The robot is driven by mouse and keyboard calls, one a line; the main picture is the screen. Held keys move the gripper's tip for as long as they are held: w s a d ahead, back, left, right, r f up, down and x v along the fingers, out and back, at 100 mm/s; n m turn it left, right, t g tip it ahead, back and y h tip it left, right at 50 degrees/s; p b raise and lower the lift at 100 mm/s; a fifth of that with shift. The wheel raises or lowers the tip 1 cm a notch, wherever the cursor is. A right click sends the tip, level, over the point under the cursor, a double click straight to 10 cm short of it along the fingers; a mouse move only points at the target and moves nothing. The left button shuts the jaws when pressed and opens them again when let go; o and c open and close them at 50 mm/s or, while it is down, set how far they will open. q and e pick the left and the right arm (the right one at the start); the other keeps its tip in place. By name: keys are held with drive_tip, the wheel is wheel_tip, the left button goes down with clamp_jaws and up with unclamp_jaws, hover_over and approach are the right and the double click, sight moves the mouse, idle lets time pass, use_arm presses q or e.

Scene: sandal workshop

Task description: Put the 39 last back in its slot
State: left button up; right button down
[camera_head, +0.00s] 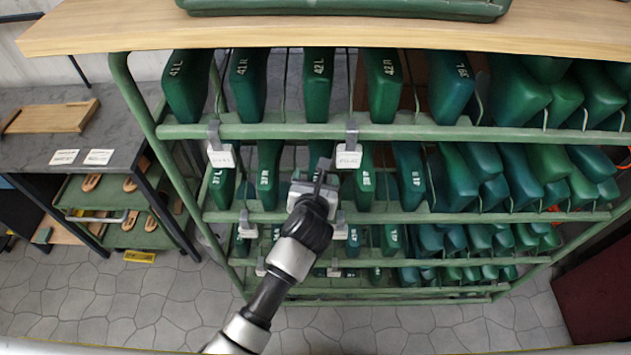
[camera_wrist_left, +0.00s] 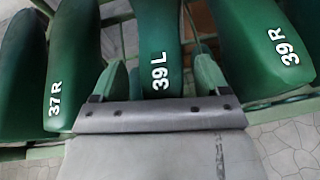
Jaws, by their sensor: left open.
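In the wrist view a green last marked 39 L (camera_wrist_left: 158,40) stands between the two fingers of my left gripper (camera_wrist_left: 160,78). The fingers are open, one on each side of it; I cannot tell whether they touch it. A last marked 37 R (camera_wrist_left: 62,60) is to its left and one marked 39 R (camera_wrist_left: 265,50) to its right. In the head view my left gripper (camera_head: 321,172) reaches the rack's second row and partly hides the 39 L last (camera_head: 319,152). My right gripper is not in view.
The green rack (camera_head: 290,131) holds several rows of lasts, tightly packed at the right. White tags (camera_head: 349,156) hang on its rails. A wooden top (camera_head: 330,35) overhangs it. A grey bench (camera_head: 45,150) with sandal pieces below stands at the left. Floor in front is clear.

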use_arm(q)
drive_tip(key=d+v, duration=0.1)
drive_tip(key=v, duration=0.9)
drive_tip(key=shift+s+a+r, duration=0.25)
drive_tip(key=shift+s+a, duration=0.05)
drive_tip(key=shift+a, duration=0.2)
drive_tip(key=s+a+f+m+g, duration=0.1)
drive_tip(key=s+a+f+m, duration=0.15)
drive_tip(key=f+m, duration=0.6)
drive_tip(key=s+a+f+m+h, duration=0.1)
drive_tip(key=s+a+f+m, duration=0.15)
drive_tip(key=f+m, duration=0.6)
drive_tip(key=s+a+f+m+g, duration=0.1)
drive_tip(key=s+a+f+m, duration=0.3)
drive_tip(key=f, duration=0.8)
drive_tip(key=s+a+f+m+g, duration=0.3)
drive_tip(key=s+a+f+m, duration=0.1)
drive_tip(key=s, duration=0.5)
drive_tip(key=s+a+f+m+g+y, duration=0.1)
drive_tip(key=s+a+f+m+g, duration=0.3)
drive_tip(key=s+f, duration=0.5)
drive_tip(key=s+a+f+m+g+y, duration=0.1)
drive_tip(key=s+a+f+m+g, duration=0.3)
drive_tip(key=s, duration=0.5)
wheel_tip(320, 180, down, 2)
drive_tip(key=a+m, duration=0.1)
drive_tip(key=m, duration=0.2)
drive_tip(key=shift+a+f, duration=0.2)
drive_tip(key=shift+f, duration=0.05)
drive_tip(key=shift+w, duration=0.1)
